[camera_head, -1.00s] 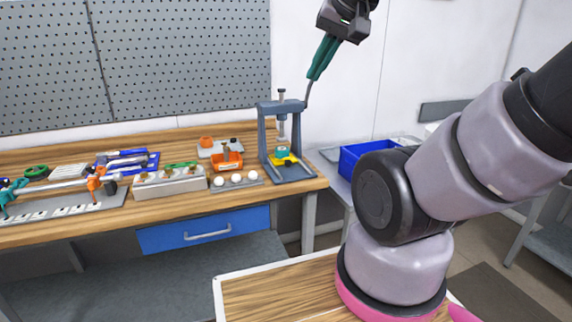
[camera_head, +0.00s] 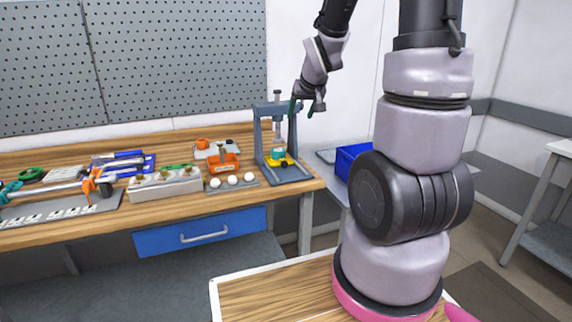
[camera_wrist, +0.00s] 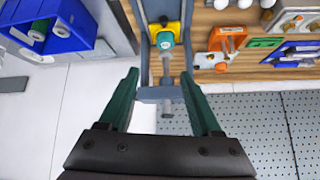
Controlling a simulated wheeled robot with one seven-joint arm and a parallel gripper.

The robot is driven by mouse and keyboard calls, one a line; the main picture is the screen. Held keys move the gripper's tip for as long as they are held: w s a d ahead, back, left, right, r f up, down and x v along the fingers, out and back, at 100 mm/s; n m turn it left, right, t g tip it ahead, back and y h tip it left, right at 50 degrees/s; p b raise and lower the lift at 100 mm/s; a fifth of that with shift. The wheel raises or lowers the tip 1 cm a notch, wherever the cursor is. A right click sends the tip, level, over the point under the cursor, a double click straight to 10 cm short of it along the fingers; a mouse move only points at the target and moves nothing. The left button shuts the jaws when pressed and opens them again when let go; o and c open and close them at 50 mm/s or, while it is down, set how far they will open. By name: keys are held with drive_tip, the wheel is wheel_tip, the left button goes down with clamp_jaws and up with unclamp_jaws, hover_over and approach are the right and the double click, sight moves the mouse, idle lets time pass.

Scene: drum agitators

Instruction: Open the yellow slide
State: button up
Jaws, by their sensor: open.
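The yellow slide (camera_head: 289,160) is low in the grey-blue press stand (camera_head: 262,140) at the right end of the workbench. A teal round part (camera_head: 278,152) sits at the slide, under the stand's vertical spindle. In the wrist view the yellow slide (camera_wrist: 175,28) shows at the top, partly covered by the teal part (camera_wrist: 165,41). My gripper (camera_head: 301,108) is open and empty, near the top right of the stand. In the wrist view its green fingers (camera_wrist: 160,75) point towards the stand, with the stand's top bar between them in the picture. I cannot tell whether they touch it.
An orange holder (camera_head: 227,163), white balls (camera_head: 233,180) and a grey block (camera_head: 165,187) lie left of the stand. A blue bin (camera_head: 346,160) stands to the right. A pegboard (camera_head: 180,65) is behind the bench. A blue drawer (camera_head: 200,231) is below it.

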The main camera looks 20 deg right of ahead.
sight(285, 164)
drive_tip(key=w+f, duration=0.4)
drive_tip(key=f, duration=0.3)
drive_tip(key=w+f+n, duration=0.1)
drive_tip(key=w+f, duration=0.4)
drive_tip(key=f, duration=0.3)
drive_tip(key=w+f+n+y, duration=0.1)
drive_tip(key=w+f, duration=0.3)
drive_tip(key=f, duration=0.4)
drive_tip(key=shift+w+f+t, duration=0.2)
drive_tip(key=shift+w+t, duration=0.2)
clamp_jaws()
